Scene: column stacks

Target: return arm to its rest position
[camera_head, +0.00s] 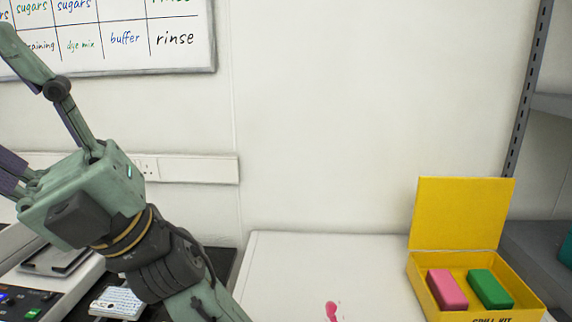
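My arm (180,265) rises from the bottom edge at lower left and leans up and to the left. My gripper (30,120) is at the left side of the head camera view, in the air in front of the wall. One long finger stretches up and left, well apart from the dark finger parts at the left edge, so it looks open. The tips are partly cut off by the frame. I see nothing held between the fingers.
A yellow open-lidded box (460,217) holds a pink block (447,290) and a green block (490,289) on the white worktop (290,270). A pink spill (332,311) lies on it. A whiteboard (120,60), shelf post (530,80) and control panel (25,302) flank clear wall.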

